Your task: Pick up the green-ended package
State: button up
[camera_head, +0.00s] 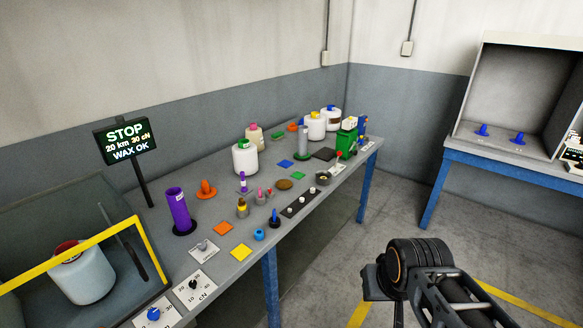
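The green-ended package (245,158) is a white yarn bobbin with a green tip on top. It stands upright on the grey workbench (215,262), toward the back edge near the wall. A pink-ended cream package (254,139) stands just behind it to the right, close to it in the picture. My arm (418,268) shows at the lower right, off the front of the bench and well apart from the package. I cannot make out my gripper's fingers in this view, and nothing is seen held.
A purple tube (178,211) and orange cone (206,189) stand left of the package. Two white packages (314,127) (331,119), a grey cylinder (303,142) and a green box (346,143) stand right. Small knobs and coloured squares cover the bench front. Floor at right is open.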

aim_at(244, 152)
jog(key=z, duration=0.85)
jog(key=i, duration=1.7)
jog(key=u, duration=1.2)
jog(key=i, duration=0.8)
jog(key=u, duration=0.85)
